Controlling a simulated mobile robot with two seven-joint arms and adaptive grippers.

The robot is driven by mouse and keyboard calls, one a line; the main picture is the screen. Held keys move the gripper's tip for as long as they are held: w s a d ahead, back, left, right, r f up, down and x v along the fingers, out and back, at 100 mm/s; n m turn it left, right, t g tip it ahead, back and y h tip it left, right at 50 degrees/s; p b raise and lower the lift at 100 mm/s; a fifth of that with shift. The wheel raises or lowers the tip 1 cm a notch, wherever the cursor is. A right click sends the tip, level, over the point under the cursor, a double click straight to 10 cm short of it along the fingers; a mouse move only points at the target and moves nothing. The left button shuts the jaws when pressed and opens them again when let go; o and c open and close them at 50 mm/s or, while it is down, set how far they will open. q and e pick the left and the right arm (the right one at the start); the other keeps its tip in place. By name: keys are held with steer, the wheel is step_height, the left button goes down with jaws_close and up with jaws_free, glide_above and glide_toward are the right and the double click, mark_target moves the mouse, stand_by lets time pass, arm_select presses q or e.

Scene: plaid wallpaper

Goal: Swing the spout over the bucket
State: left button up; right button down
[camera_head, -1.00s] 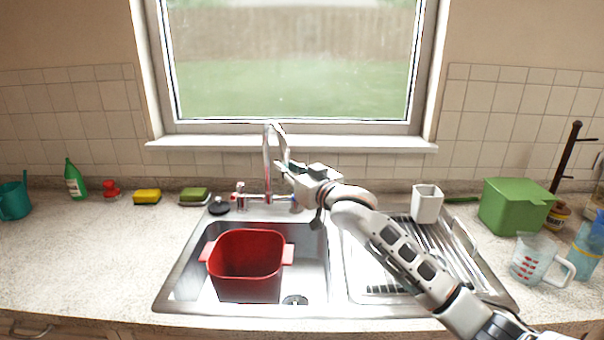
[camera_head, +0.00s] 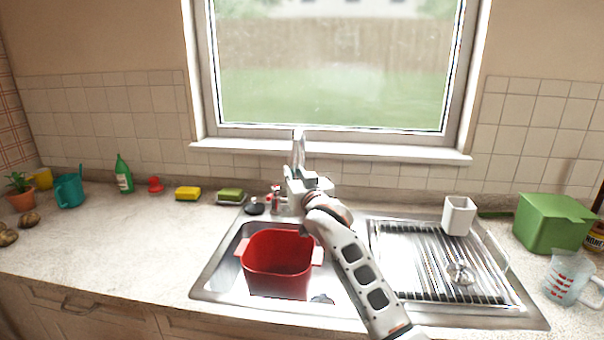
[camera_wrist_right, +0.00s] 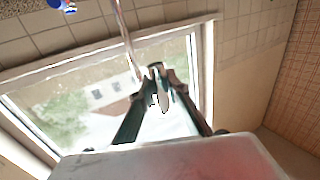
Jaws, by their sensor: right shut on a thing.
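The metal spout (camera_head: 299,138) rises behind the sink, with its arch seen nearly end-on in the head view. My right gripper (camera_head: 298,170) is shut on the outlet end of the spout, and its body hides much of the tap. In the right wrist view the pipe (camera_wrist_right: 124,30) runs down to the gripper's fingers (camera_wrist_right: 160,84), which are close together around its end. The red bucket (camera_head: 279,262) stands upright in the left sink basin, below and slightly left of the gripper. My left gripper is out of view.
A ribbed drainboard (camera_head: 430,262) lies right of the basin with a white cup (camera_head: 459,215) at its back. A green box (camera_head: 552,222) and a measuring jug (camera_head: 568,278) stand farther right. The left counter front is clear.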

steer(key=shift+a, duration=0.4)
steer(key=c, duration=2)
jaws_free()
steer(key=shift+o, duration=0.2)
steer(key=v, duration=1.2)
